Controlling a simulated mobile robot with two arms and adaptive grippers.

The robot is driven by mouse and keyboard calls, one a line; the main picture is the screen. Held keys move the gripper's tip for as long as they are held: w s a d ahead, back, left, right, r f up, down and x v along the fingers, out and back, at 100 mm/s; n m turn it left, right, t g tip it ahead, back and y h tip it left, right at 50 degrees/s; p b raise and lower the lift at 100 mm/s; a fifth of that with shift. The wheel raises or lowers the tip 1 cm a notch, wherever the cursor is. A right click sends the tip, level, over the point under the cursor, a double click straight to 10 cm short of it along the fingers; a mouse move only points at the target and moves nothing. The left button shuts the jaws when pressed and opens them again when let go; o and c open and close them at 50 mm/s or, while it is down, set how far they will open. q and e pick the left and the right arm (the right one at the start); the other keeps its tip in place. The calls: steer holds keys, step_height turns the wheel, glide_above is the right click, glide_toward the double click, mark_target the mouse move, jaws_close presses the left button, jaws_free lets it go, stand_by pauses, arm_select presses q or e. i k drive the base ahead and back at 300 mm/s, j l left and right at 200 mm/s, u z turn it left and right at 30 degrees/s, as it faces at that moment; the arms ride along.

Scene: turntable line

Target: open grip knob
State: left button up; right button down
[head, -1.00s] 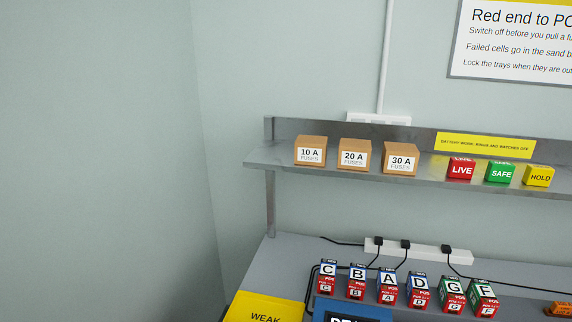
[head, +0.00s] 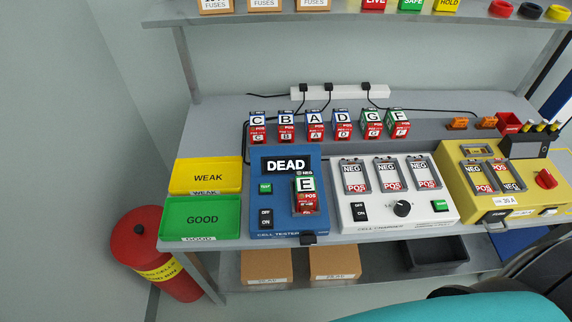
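A round black knob (head: 402,208) sits on the front of the white cell charger (head: 349,214), between its off switch and a green button. A red knob (head: 544,179) sits on the right side of the yellow unit (head: 450,172). Nothing is touching either knob. Neither of my grippers shows in the head view, so I cannot see whether they are open or shut.
The blue cell tester (head: 258,214) reads DEAD and holds cell E (head: 306,200). Yellow WEAK (head: 187,162) and green GOOD (head: 166,216) trays stand at left. Several cells stand behind. Large teal and dark shapes cover the lower right. A red bin (head: 136,262) stands on the floor.

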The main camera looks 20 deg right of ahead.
mark_target(307, 237)
steer(key=z, duration=0.8)
